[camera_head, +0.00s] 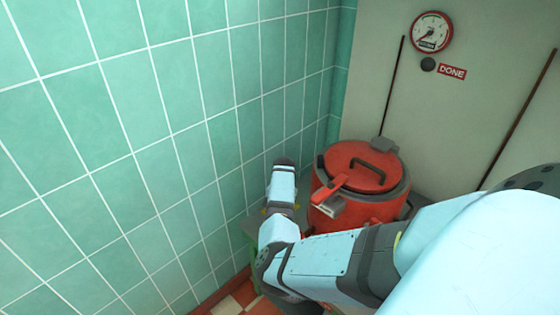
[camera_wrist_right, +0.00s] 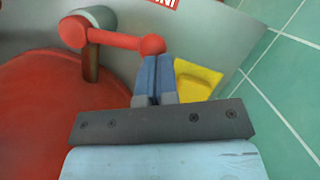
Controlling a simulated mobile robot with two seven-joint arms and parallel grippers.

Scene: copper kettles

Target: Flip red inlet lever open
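A red lever (camera_wrist_right: 118,40) with a rounded end shows in the right wrist view, joined at its left to a grey pipe-like piece. My right gripper (camera_wrist_right: 156,60) has its two blue fingers together, with the tips just below the lever's rounded end. I cannot tell whether they touch it. No lever is clearly seen between the fingers. In the head view my right arm comes in from the right and reaches left of the red kettle (camera_head: 370,205); its fingers are hidden there. My left gripper is in neither view.
The kettle has a red lid (camera_head: 350,160) with a dark handle and a red clamp (camera_head: 332,187) at its front. A yellow block (camera_wrist_right: 200,75) is right of my fingers. Green tiled wall (camera_head: 130,130) stands close on the left. A gauge (camera_head: 432,32) and DONE sign (camera_head: 452,71) are behind.

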